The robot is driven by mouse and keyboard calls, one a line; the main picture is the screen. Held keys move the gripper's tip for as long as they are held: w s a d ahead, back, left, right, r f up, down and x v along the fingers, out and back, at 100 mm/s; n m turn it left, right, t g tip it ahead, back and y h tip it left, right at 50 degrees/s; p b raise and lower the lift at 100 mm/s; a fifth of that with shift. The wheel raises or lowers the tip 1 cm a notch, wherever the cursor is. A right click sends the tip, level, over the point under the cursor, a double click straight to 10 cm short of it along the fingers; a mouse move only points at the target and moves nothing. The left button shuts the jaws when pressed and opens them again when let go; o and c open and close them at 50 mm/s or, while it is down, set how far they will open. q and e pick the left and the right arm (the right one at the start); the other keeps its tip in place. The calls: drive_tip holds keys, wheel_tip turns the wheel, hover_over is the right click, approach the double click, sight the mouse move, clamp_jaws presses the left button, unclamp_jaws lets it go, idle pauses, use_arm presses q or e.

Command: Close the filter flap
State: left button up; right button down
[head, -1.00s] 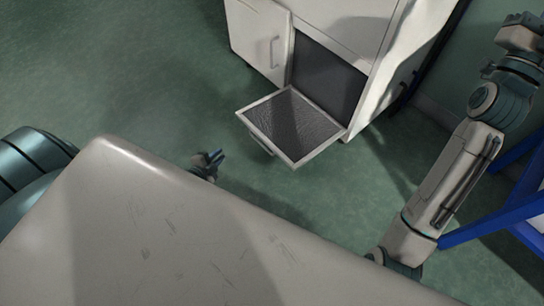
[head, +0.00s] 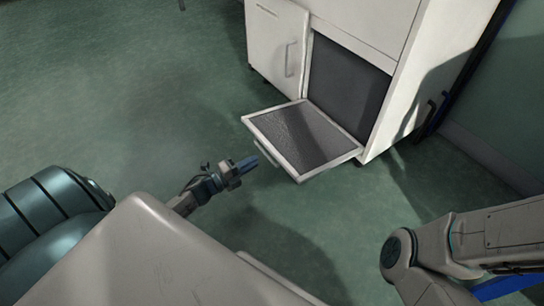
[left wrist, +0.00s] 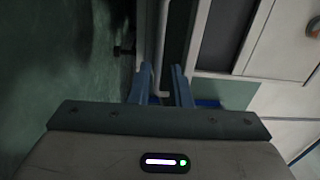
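The filter flap (head: 309,138) hangs open, low on the front of the white cabinet, tilted outward with its dark mesh face up inside a pale frame. A pale handle (head: 265,154) sits under its outer left edge. My left gripper (head: 249,163) is just left of that handle, its blue fingers pointing toward it. In the left wrist view, the two blue fingers (left wrist: 161,86) are apart, and a pale bar (left wrist: 161,45), apparently the handle, shows between and beyond them. I cannot tell whether they touch it. My right gripper is out of view.
The white cabinet (head: 370,22) has a dark opening (head: 346,82) above the flap and a door with a handle (head: 278,40) to the left. The green floor (head: 180,90) is clear left of the flap. Blue parts (head: 500,288) show at the lower right.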

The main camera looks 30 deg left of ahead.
use_arm(q)
drive_tip(key=b+x, duration=0.2)
drive_tip(key=x, duration=0.6)
drive_tip(key=shift+w, duration=0.15)
drive_tip(key=shift+f, duration=0.1)
clamp_jaws()
